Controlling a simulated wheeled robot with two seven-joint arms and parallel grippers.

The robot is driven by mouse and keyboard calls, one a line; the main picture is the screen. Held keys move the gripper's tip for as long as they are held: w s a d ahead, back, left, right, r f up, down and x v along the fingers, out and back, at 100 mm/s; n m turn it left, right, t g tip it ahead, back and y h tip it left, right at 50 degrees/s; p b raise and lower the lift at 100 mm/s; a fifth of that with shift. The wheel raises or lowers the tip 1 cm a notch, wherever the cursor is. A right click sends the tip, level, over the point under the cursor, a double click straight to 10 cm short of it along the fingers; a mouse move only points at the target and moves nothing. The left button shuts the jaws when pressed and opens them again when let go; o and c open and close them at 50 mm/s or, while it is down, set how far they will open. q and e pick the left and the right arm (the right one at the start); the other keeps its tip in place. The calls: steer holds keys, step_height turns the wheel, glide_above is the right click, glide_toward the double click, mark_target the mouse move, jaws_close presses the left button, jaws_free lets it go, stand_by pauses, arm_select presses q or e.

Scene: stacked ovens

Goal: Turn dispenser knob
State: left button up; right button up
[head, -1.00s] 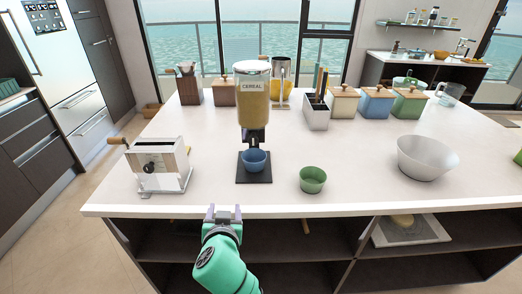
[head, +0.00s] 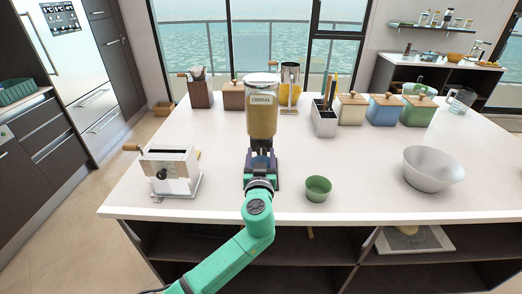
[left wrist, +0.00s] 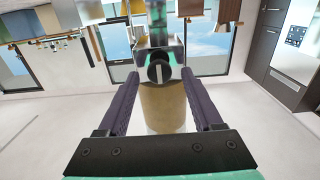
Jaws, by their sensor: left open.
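The cereal dispenser (head: 262,115) stands upright on the white island counter, a clear canister of tan cereal with a "CEREAL" label. In the left wrist view, which appears upside down, its dark round knob (left wrist: 158,72) on a metallic housing shows between my fingertips. My left gripper (head: 261,163) is in front of the dispenser's lower part, open, its fingers (left wrist: 160,76) on either side of the knob with gaps visible. The knob and the blue bowl below are hidden by my gripper in the head view. My right gripper is not in view.
A green bowl (head: 318,188) stands just right of my left gripper. A white hand-crank machine (head: 172,172) is at left, a large white bowl (head: 433,168) at right. Canisters (head: 385,110) and a utensil holder (head: 324,122) line the back. The counter's front edge (head: 340,217) lies under my arm.

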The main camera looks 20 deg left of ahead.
arm_select(q)
steer(key=shift+w, duration=0.15)
jaws_close()
steer(key=shift+f+m+b, duration=0.1)
steer(key=shift+m+b, duration=0.2)
steer(key=shift+m, duration=0.1)
